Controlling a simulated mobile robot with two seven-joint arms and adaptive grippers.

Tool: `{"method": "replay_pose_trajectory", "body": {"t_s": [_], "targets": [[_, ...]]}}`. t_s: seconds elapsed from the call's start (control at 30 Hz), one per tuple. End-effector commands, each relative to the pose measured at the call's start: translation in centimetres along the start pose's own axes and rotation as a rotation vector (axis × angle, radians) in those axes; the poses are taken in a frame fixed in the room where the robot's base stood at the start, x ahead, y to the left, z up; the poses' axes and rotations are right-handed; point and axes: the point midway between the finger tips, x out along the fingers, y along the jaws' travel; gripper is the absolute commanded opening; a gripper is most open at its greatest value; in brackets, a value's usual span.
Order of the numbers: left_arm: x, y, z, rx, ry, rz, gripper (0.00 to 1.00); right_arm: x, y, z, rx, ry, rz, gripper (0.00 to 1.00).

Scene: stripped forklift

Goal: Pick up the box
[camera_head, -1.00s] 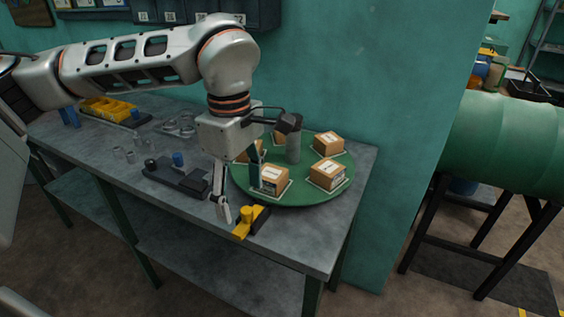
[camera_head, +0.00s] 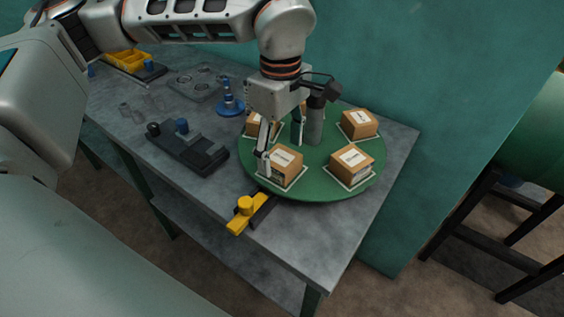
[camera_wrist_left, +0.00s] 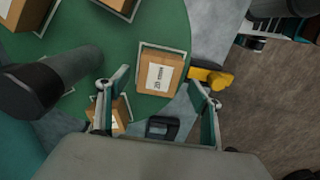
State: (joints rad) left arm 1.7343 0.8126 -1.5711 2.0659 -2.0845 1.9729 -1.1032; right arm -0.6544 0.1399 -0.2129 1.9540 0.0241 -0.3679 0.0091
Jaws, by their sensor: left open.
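Several small brown cardboard boxes with white labels sit in white square frames on a round green turntable (camera_head: 312,190). The front box (camera_head: 281,168) is closest to my left gripper (camera_head: 281,154); another box (camera_head: 351,164) sits to its right. My left gripper points down over the turntable, open and empty, its near finger in front of the front box's left side. In the left wrist view, a labelled box (camera_wrist_left: 161,73) lies beyond and between the open fingertips (camera_wrist_left: 160,83). A box at the left (camera_head: 252,124) is partly hidden by the gripper. My right gripper is not visible.
A grey post (camera_head: 315,125) stands at the turntable's centre, close to the gripper. A yellow clamp-like piece (camera_head: 244,212) is at the turntable's front edge. A dark fixture (camera_head: 186,148) and yellow bin (camera_head: 128,60) are on the grey table (camera_head: 300,235). A green wall is behind.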

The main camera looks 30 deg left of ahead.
Motion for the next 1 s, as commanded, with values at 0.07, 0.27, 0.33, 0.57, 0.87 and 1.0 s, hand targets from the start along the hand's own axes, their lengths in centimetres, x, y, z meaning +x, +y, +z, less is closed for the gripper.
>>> {"method": "replay_pose_trajectory", "body": {"t_s": [0.07, 0.27, 0.33, 0.57, 0.87, 1.0], "targets": [[1.3, 0.0, 0.1, 0.000, 0.000, -0.004, 0.65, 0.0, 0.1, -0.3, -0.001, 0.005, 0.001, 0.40], [3.0, 0.0, 0.0, 0.000, 0.001, -0.001, 0.65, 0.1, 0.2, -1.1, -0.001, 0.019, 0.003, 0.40], [3.1, 0.1, 0.0, -0.001, 0.001, 0.000, 0.65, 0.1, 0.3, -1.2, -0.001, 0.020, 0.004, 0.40], [3.0, 0.1, 0.1, -0.001, 0.000, 0.000, 0.47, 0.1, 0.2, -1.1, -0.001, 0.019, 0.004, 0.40], [3.0, 0.1, 0.1, -0.001, 0.000, 0.001, 0.17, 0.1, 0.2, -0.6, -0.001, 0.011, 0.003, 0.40], [2.9, 0.1, 0.1, -0.001, 0.000, 0.001, 0.17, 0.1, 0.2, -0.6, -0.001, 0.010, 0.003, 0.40]]}}
